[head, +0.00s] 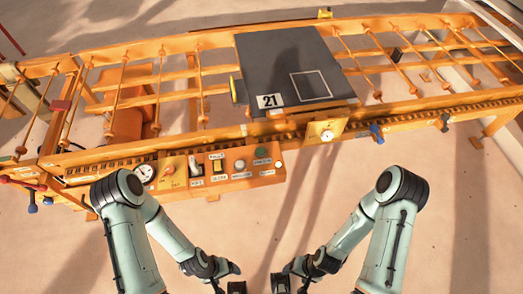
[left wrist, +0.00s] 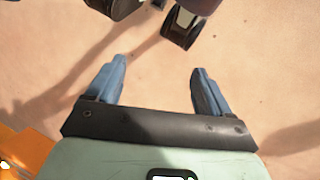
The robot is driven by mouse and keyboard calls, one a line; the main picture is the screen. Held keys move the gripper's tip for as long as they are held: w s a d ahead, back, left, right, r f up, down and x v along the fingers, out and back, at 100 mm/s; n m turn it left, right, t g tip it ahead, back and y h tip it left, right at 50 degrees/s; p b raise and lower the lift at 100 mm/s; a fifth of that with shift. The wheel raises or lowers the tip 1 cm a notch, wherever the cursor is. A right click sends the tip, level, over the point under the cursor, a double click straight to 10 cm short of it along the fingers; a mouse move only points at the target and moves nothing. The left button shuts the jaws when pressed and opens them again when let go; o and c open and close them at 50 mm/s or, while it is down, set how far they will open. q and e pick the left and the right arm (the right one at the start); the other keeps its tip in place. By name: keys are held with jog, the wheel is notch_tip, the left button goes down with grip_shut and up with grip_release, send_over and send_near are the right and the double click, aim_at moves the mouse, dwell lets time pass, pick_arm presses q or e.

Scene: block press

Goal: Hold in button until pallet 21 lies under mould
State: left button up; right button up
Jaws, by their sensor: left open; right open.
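Pallet 21 is a dark grey plate (head: 275,62) with a white "21" label, lying on the orange roller conveyor (head: 160,100). A white square outline shows on its right part. No mould is clearly recognisable. The orange control panel (head: 222,172) on the conveyor's near side carries a green button (head: 262,153), a pale button (head: 240,164) and a yellow switch (head: 217,165); their labels are too small to read. My left gripper (head: 237,288) is below the panel, apart from it; in the left wrist view its blue fingers (left wrist: 160,82) are spread and empty. My right gripper (head: 281,284) is close beside it, open.
A round gauge (head: 144,173) sits left of the panel, and another dial (head: 327,135) is on an orange bracket to its right. Blue and red levers stick out at the conveyor's left end. The floor (head: 300,200) between my arms and the conveyor is clear.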

dwell(0.4)
pick_arm(q)
grip_shut()
dwell(1.6)
